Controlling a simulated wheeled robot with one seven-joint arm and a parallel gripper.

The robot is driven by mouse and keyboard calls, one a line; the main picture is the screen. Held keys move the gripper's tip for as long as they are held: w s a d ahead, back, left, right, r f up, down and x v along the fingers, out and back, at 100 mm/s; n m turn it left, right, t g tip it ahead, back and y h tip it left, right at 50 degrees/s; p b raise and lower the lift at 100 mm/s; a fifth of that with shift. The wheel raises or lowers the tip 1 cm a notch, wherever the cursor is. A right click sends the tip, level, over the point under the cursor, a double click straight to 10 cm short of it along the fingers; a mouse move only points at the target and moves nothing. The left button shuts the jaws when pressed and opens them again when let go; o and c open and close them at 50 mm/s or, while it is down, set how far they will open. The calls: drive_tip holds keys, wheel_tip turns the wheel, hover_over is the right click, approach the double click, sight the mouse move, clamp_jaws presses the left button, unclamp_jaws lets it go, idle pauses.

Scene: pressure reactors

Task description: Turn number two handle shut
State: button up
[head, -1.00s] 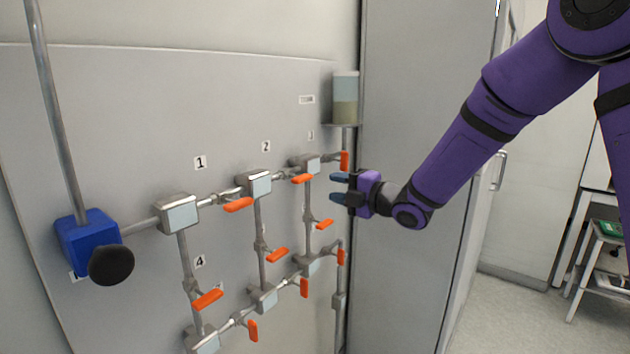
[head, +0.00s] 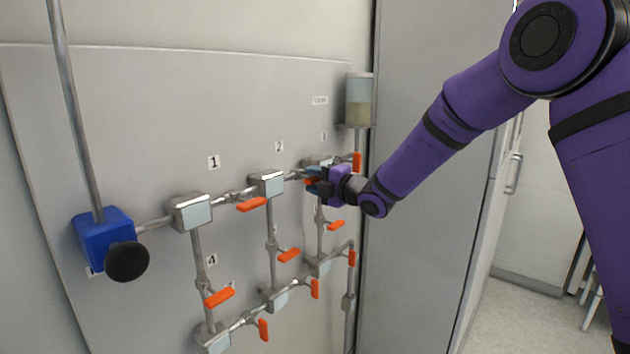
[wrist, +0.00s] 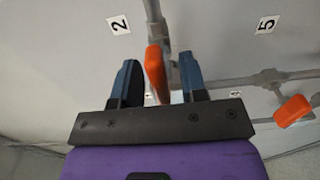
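The label 2 (head: 279,146) is on the grey wall panel, above a metal junction block (head: 268,185). The orange handle (head: 310,181) just right of that block is partly hidden by my gripper (head: 313,184). In the wrist view the same orange handle (wrist: 155,70) stands between the two dark blue fingers of my gripper (wrist: 157,82). The fingers are apart, with a gap on each side of the handle, which is nearer the left finger. The label 2 (wrist: 119,25) also shows there at upper left.
Other orange handles sit close by: one left (head: 251,204), one right (head: 357,162), and several below, such as this one (head: 335,225). A blue box with a black knob (head: 126,262) is at left. A glass vessel (head: 360,100) and tall grey cabinet (head: 425,180) are at right.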

clamp_jaws()
drive_tip(key=shift+m, duration=0.4)
drive_tip(key=m, duration=0.3)
drive_tip(key=shift+m, duration=0.4)
drive_tip(key=m, duration=0.4)
drive_tip(key=shift+m, duration=0.3)
drive_tip(key=m, duration=0.4)
drive_tip(key=shift+f, duration=0.1)
drive_tip(key=m, duration=0.4)
drive_tip(key=shift+m, duration=0.3)
